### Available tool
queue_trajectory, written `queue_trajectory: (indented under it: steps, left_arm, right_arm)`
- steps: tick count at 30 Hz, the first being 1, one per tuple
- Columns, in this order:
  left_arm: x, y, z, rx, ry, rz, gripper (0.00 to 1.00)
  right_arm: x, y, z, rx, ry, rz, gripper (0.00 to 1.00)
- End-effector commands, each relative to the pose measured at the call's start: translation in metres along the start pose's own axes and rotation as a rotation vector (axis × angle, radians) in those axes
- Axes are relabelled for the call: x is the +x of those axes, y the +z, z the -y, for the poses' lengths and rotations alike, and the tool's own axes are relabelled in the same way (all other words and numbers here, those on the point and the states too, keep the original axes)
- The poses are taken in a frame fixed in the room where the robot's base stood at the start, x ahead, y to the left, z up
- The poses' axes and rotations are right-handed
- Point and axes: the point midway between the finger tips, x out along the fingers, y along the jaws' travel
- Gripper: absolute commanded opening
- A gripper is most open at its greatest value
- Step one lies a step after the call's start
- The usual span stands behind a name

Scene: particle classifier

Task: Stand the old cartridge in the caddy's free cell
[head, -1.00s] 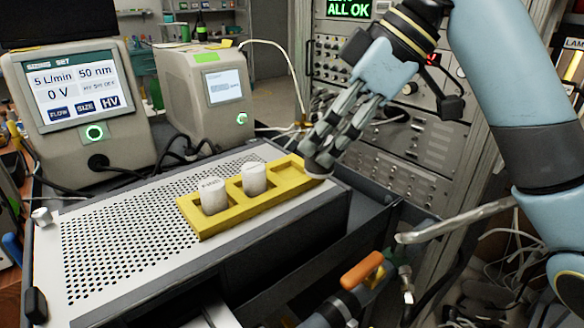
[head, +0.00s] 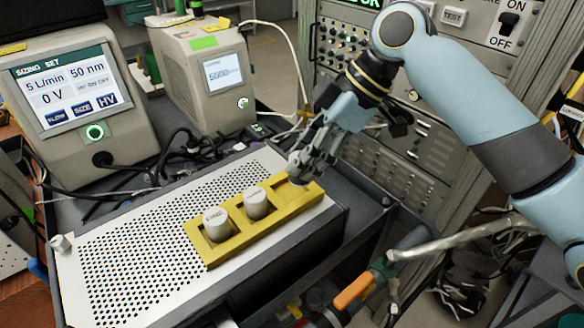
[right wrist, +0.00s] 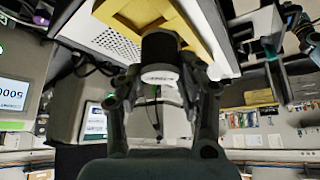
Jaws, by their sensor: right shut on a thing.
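The yellow caddy (head: 228,247) lies on the perforated white top of a grey unit. Two white cartridges stand in its cells, a left one (head: 217,222) and a middle one (head: 255,203). My right gripper (head: 303,168) reaches down from the upper right over the caddy's right-end cell. In the right wrist view it is shut on the old cartridge (right wrist: 160,74), a dark cylinder with a pale end face, close against the yellow caddy (right wrist: 130,12). The fingers mostly hide it in the head view, so I cannot tell how deep it sits. My left gripper is not in view.
A sizing-set display unit (head: 75,95) and a beige instrument (head: 205,75) stand behind. A grey panel rack (head: 420,150) rises behind my right arm. An orange-handled fitting (head: 353,291) and a metal pipe (head: 460,237) lie in front. The perforated top (head: 120,255) left of the caddy is clear.

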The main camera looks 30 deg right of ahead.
Motion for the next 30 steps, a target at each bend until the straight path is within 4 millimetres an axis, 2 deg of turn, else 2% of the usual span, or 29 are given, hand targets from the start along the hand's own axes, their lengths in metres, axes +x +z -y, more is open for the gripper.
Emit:
queue_trajectory:
  steps: [3,6,15,28,29,30]
  left_arm:
    - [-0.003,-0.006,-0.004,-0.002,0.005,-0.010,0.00]
    - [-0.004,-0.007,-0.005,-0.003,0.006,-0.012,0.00]
    - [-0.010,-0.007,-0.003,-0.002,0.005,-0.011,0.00]
    - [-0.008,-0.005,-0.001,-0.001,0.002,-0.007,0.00]
    - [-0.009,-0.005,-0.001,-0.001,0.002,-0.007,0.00]
    - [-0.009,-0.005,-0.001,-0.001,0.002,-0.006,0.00]
  right_arm:
    - [0.016,-0.004,-0.018,0.002,-0.001,-0.001,0.05]
    - [0.024,-0.005,-0.025,0.001,-0.002,0.000,0.05]
    - [0.055,0.013,-0.026,0.001,-0.002,0.001,0.05]
    - [0.062,0.019,-0.026,-0.001,0.000,0.002,0.05]
    - [0.062,0.019,-0.026,-0.001,0.000,0.002,0.41]
    - [0.062,0.019,-0.026,-0.001,0.000,0.002,0.46]
